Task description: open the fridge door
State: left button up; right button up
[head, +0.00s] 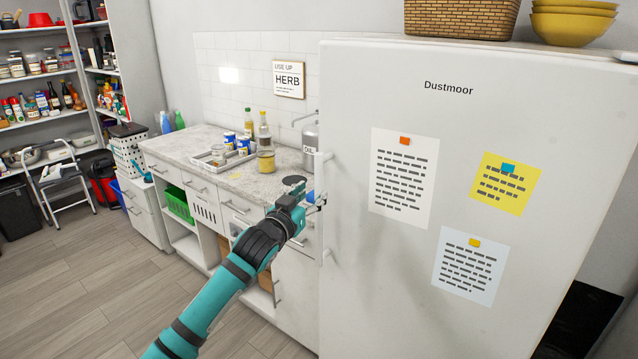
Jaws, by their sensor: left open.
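The white fridge (390,270) fills the right side of the head view, its door marked "Dustmoor" and closed. Its upright handle (321,172) runs along the left edge of the door. My left gripper (318,203) is at the handle, near the handle's middle. The gripper is open; I cannot tell whether its fingers are around the handle or only beside it. My right gripper is not in view.
A counter (225,182) with a tray (222,157), jars and bottles stands left of the fridge. A basket (461,18) and yellow bowls (573,22) sit on the fridge top. A folding step stool (62,180) stands at far left. The wooden floor (100,265) in front is clear.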

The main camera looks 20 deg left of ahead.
aim_at(317, 191)
pick_arm(q)
jog(key=shift+w+d+p, duration=0.2)
jog(key=shift+w, duration=1.05)
jog(key=shift+w+d+p, duration=0.2)
jog(key=shift+w, duration=1.05)
grip_shut()
jog(key=shift+w+f, duration=0.1)
jog(key=shift+f, duration=0.15)
